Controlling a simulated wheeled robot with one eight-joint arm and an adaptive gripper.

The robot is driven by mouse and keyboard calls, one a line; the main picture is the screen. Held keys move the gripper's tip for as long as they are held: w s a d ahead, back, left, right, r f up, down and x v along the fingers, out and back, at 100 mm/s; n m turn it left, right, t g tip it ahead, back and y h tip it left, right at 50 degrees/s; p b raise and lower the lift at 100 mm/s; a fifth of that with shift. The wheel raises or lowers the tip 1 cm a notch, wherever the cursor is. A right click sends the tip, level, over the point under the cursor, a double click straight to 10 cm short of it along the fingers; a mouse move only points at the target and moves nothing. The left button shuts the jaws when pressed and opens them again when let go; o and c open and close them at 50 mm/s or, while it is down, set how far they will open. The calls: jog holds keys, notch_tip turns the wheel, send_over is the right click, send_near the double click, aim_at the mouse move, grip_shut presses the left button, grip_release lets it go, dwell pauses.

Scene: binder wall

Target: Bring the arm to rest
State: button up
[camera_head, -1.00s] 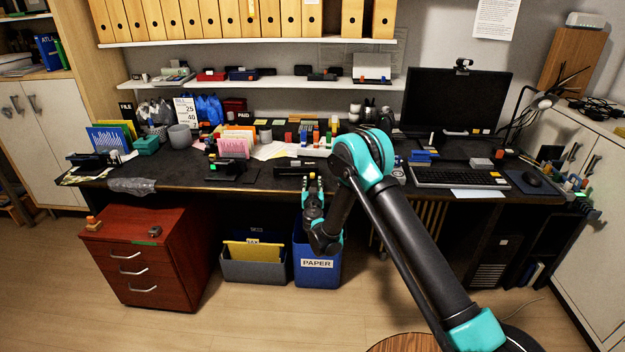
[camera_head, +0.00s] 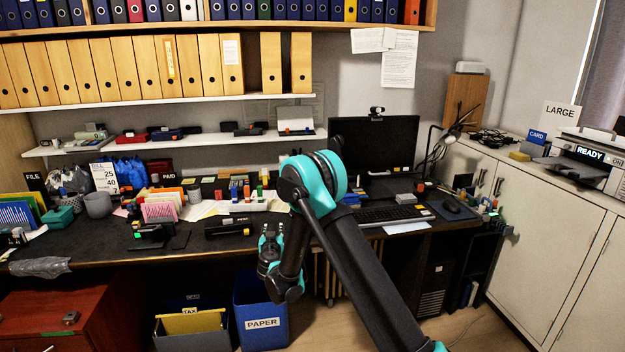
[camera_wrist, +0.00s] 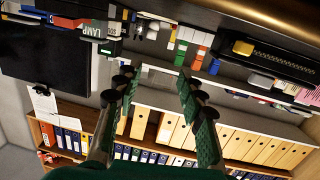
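My gripper (camera_head: 268,230) is at the front edge of the dark desk (camera_head: 90,240), left of my folded arm, with its fingers pointing up in the head view. In the wrist view my gripper (camera_wrist: 158,75) shows two separated fingers with nothing between them. It is open and empty. The wrist picture is upside down and shows the desk edge at the top and the binder shelves beyond the fingers. The elbow of my arm hides part of the desk.
A blue PAPER bin (camera_head: 262,315) and a grey TAX bin (camera_head: 190,330) stand below the desk edge. A red drawer cabinet (camera_head: 60,320) is at the lower left. A monitor (camera_head: 375,145) and keyboard (camera_head: 395,215) are right of my arm. White cabinets (camera_head: 550,230) line the right side.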

jog(key=s+d+r+m+g+h, duration=0.1)
jog(key=s+d+r+g+h, duration=0.15)
jog(key=d, duration=0.65)
jog(key=s+d+r+m+g+h, duration=0.1)
jog(key=s+d+r, duration=0.15)
jog(key=d, duration=0.65)
jog(key=s+d+r+m+g+h, duration=0.1)
jog(key=s+d+r+h, duration=0.15)
jog(key=d, duration=0.65)
jog(key=s+d+g, duration=0.4)
jog(key=s+d, duration=0.6)
jog(key=s, duration=0.1)
jog(key=s+d+f+g+y, duration=0.1)
jog(key=s+f+g+y, duration=0.1)
jog(key=s, duration=1)
jog(key=s+d+f+n+g+y, duration=0.1)
jog(key=s+d+f+g+y, duration=0.1)
jog(key=s, duration=1)
jog(key=shift+s+f, duration=0.15)
jog(key=shift+f, duration=0.5)
